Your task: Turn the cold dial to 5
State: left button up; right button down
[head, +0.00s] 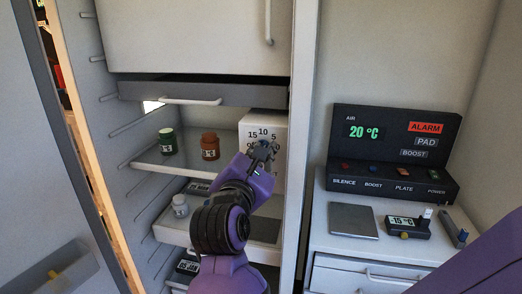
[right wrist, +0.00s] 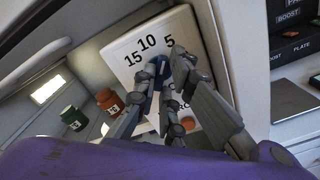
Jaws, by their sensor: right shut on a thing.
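The cold dial is on a white box (head: 282,124) inside the open fridge, with black numbers 15, 10 and 5 around it. In the right wrist view the white box (right wrist: 190,30) shows 15, 10 and 5 clearly, and lower lettering is partly covered. My right gripper (head: 263,152) reaches up to the box face. In the right wrist view the fingers are closed around the dark blue dial knob (right wrist: 164,71). The fingers hide most of the knob, and I cannot tell which number it points to. My left gripper is not in view.
A green jar (head: 168,141) and an orange-brown jar (head: 210,146) stand on the shelf left of the box. At right, a control panel (head: 392,152) reads 20 °C with ALARM lit, above a counter with a small meter (head: 404,227).

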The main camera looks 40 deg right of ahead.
jog(key=shift+f+m, duration=0.1)
jog(key=shift+m, duration=0.2)
jog(key=c, duration=1.8)
grip_release()
jog(key=shift+o, duration=0.2)
jog(key=v, duration=1.2)
